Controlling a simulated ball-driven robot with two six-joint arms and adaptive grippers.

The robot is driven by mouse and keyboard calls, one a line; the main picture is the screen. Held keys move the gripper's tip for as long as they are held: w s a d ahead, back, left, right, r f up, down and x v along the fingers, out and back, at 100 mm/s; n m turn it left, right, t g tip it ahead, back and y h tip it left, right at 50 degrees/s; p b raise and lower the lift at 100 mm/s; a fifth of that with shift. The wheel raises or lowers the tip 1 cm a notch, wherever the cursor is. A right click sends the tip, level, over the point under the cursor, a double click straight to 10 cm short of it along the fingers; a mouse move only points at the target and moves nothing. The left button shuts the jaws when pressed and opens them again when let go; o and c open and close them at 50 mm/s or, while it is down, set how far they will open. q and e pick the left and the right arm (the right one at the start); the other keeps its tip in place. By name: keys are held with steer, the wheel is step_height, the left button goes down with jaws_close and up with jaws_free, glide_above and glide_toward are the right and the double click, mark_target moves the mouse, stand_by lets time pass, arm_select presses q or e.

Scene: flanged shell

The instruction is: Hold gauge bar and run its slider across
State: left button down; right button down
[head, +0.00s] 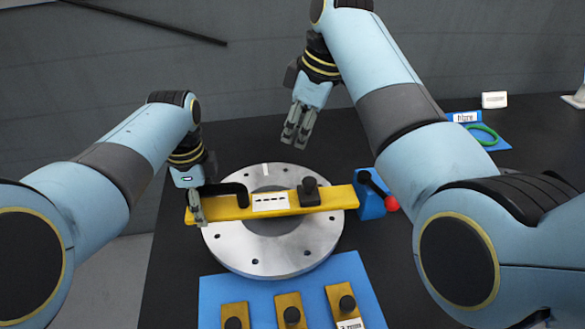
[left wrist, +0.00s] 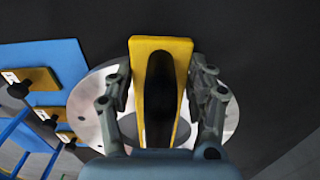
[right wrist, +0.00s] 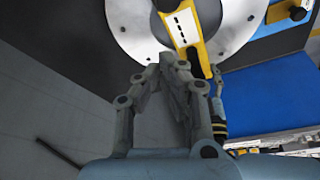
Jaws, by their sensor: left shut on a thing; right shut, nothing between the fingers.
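The yellow gauge bar (head: 240,210) lies across the silver flanged ring (head: 228,245), with a white marked label on its face. A black curved handle (head: 232,190) stands near its left end. The black slider (head: 309,192) with a round knob sits right of the label. My left gripper (head: 198,208) is shut on the bar's left end; the left wrist view shows the bar (left wrist: 148,48) and its black handle between the fingers (left wrist: 160,92). My right gripper (head: 296,135) is shut and empty, above the ring's far edge, apart from the slider. The right wrist view shows the slider partly cut off (right wrist: 167,5).
A blue block with a red-ended lever (head: 371,204) stands at the bar's right end. A blue mat (head: 262,291) in front carries several small brass blocks with black knobs. A green ring (head: 482,134) lies on a blue pad at the back right. The dark table behind the ring is clear.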

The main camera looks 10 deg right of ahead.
mark_target(309, 189)
steer(key=shift+y, duration=0.3)
steer(key=x, duration=0.3)
steer(key=a+x, duration=0.1)
steer(key=x, duration=0.5)
steer(key=shift+a, duration=0.45)
steer(key=d, duration=0.1)
steer(key=s+d, duration=0.1)
steer(key=shift+s+d, duration=0.1)
steer(key=shift+d, duration=0.25)
steer(key=shift+s+d, duration=0.2)
steer(key=shift+d, duration=0.2)
